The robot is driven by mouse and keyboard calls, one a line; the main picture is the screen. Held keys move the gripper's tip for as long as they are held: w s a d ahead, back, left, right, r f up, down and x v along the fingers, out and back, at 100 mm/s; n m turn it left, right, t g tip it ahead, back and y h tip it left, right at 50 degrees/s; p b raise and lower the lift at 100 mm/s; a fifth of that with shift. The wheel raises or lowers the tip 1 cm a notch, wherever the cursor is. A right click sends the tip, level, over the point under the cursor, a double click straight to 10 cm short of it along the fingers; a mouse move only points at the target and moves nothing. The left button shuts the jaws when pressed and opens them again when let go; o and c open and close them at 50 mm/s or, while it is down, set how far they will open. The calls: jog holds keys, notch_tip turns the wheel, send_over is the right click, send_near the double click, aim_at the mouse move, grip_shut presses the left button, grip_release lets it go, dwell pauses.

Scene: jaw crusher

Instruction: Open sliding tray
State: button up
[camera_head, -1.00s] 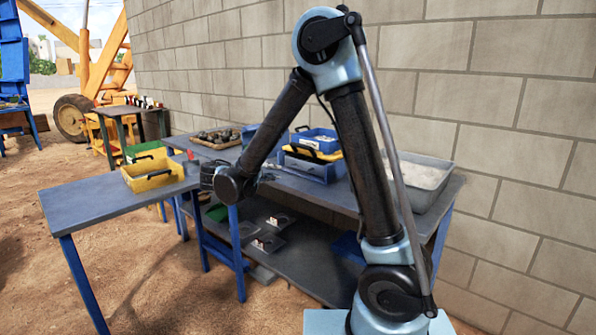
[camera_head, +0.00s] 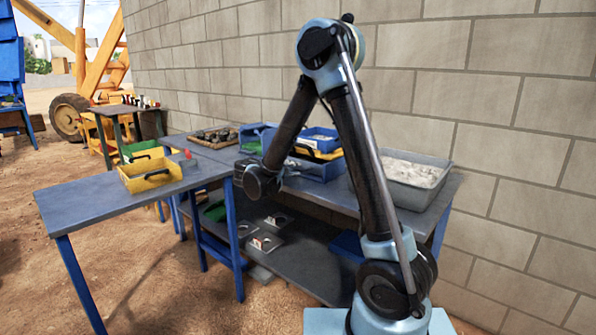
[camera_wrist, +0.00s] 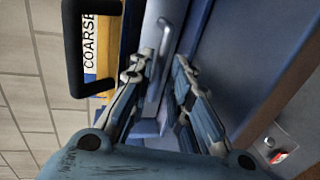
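The blue unit with the sliding tray (camera_head: 318,170) stands on the back bench, with other trays on top of it. In the wrist view its blue front (camera_wrist: 235,50) fills the upper right, and a grey-blue bar handle (camera_wrist: 164,45) stands out from it. My gripper (camera_wrist: 158,70) is open, with one finger on each side of the handle's line. I cannot tell whether either finger touches it. In the head view my wrist (camera_head: 262,180) is in front of the bench, and the fingers are hard to make out. The tray's opening is hidden there.
A yellow tray with a black handle (camera_wrist: 78,50) and a "COARSE" label is close to my left finger. A grey bin (camera_head: 415,172) stands right on the bench against the block wall. A yellow tray (camera_head: 150,172) sits on the front table. Open dirt floor lies in front.

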jog(key=shift+x, duration=1.7)
jog(key=shift+c, duration=0.5)
grip_shut()
